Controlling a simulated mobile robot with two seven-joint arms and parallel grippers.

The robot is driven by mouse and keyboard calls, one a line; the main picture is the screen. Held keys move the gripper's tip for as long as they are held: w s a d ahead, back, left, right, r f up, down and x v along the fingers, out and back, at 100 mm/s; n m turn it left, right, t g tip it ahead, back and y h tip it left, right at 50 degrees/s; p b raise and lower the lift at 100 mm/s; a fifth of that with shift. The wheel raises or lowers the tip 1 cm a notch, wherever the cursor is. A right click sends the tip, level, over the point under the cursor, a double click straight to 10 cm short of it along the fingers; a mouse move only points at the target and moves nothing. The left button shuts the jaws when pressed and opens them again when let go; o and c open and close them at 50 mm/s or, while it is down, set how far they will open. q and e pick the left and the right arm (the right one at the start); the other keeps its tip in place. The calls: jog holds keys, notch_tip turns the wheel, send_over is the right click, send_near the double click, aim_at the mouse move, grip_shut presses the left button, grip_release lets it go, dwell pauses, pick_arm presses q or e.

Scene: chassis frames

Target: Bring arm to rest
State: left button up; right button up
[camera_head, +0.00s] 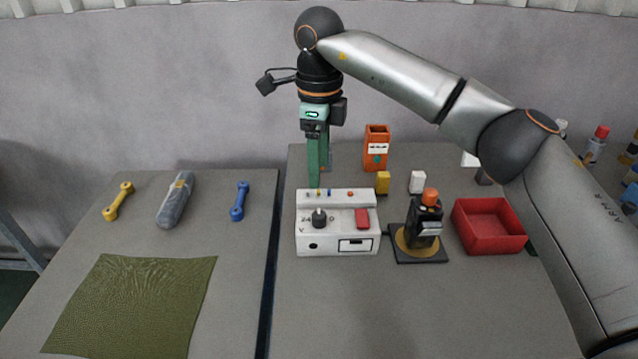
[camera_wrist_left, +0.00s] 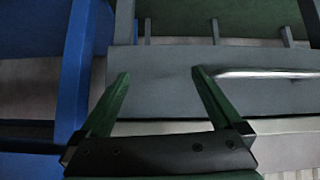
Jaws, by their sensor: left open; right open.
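My right arm (camera_head: 400,75) comes in from the right in the head view and bends down at the wrist. Its gripper (camera_head: 318,184) points straight down with green fingers, just behind or above the back of the white control box (camera_head: 335,238). The fingers overlap in this view, and nothing shows held in them. My left arm is outside the head view. In the left wrist view my left gripper (camera_wrist_left: 160,72) has its two green fingers spread apart, with nothing between them. Behind it are a grey panel (camera_wrist_left: 165,90) and a blue frame post (camera_wrist_left: 76,70).
An orange container (camera_head: 376,150), yellow block (camera_head: 383,183), white block (camera_head: 417,182), black device with orange top (camera_head: 425,225) and red bin (camera_head: 488,228) stand on the right table.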

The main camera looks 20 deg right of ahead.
jog(key=shift+r, duration=0.55)
